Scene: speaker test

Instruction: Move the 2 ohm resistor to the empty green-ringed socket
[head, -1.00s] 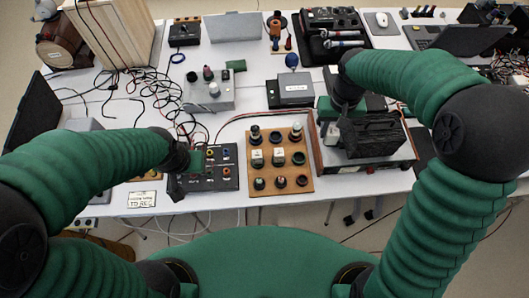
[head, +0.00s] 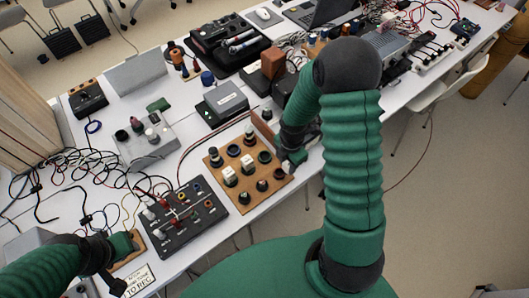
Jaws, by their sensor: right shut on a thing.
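A brown wooden socket board (head: 222,191) lies on the table with rows of dark round sockets, two white blocks (head: 229,175) and some dark-topped parts. My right gripper (head: 287,163) is low at the board's right edge. It is shut on a small pale block (head: 284,168), seemingly a resistor, mostly hidden by the fingers. My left gripper (head: 118,266) is at the lower left, away from the board; its jaw opening is unclear.
A black panel with coloured jacks (head: 182,232) lies left of the board. A grey box with knobs (head: 146,143) and a grey-topped box (head: 222,102) stand behind. Loose cables (head: 85,170) cover the left. The table's front edge runs close to the board.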

